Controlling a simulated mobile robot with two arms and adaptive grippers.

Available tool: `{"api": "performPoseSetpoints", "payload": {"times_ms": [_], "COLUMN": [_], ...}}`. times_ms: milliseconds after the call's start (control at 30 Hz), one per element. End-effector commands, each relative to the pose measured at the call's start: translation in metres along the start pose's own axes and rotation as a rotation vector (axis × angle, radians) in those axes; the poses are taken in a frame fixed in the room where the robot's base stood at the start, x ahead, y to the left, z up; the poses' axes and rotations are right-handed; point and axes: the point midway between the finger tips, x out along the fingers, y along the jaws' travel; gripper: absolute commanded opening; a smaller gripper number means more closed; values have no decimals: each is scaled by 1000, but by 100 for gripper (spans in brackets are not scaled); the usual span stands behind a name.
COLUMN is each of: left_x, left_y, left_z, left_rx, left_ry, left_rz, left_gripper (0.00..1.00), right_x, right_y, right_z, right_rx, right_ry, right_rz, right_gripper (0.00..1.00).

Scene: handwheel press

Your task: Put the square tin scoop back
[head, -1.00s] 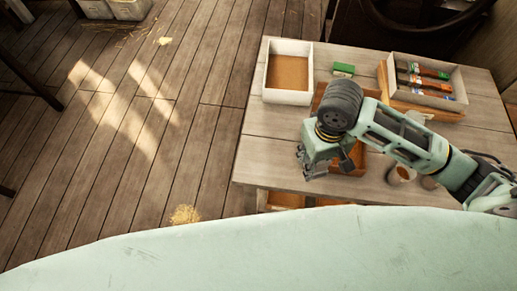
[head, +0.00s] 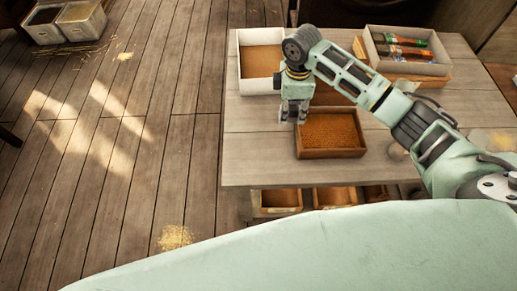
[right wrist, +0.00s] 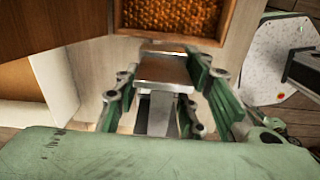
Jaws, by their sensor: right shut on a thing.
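My right gripper (head: 294,116) is over the table, at the left edge of a brown wooden tray (head: 332,153) full of orange-brown grains. In the right wrist view my right gripper (right wrist: 160,88) is shut on the square tin scoop (right wrist: 166,68), a shiny metal box shape between the green fingers. The grain-filled tray also shows there (right wrist: 208,42), just beyond the scoop. The scoop appears apart from the tray. In the head view the gripper hides the scoop. My left gripper is in neither view.
A white box (head: 243,84) with a brown inside stands at the table's back left. Another white box (head: 374,50) with several coloured packets is at the back right. Bare tabletop (head: 250,150) lies left of the tray. Wooden bins (head: 281,200) sit below the table's front edge.

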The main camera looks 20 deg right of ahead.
Motion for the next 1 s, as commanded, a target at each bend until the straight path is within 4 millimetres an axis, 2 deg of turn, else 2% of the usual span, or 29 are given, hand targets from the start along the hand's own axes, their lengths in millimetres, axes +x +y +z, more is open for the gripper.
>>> {"api": "performPoseSetpoints", "payload": {"times_ms": [300,500,733,1000], "left_x": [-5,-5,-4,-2], "left_y": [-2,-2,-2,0], "left_z": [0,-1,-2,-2], "left_rx": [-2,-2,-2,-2], "left_ry": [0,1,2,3], "left_rz": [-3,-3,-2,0], "left_gripper": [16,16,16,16], "right_x": [39,60,72,106], "right_y": [-33,-48,-52,-52], "right_z": [-63,-93,-101,-101], "right_rx": [-8,-4,-2,-3], "right_ry": [3,1,0,0], "right_rz": [-5,-3,-2,-1], "right_gripper": [11,11,11,11]}}
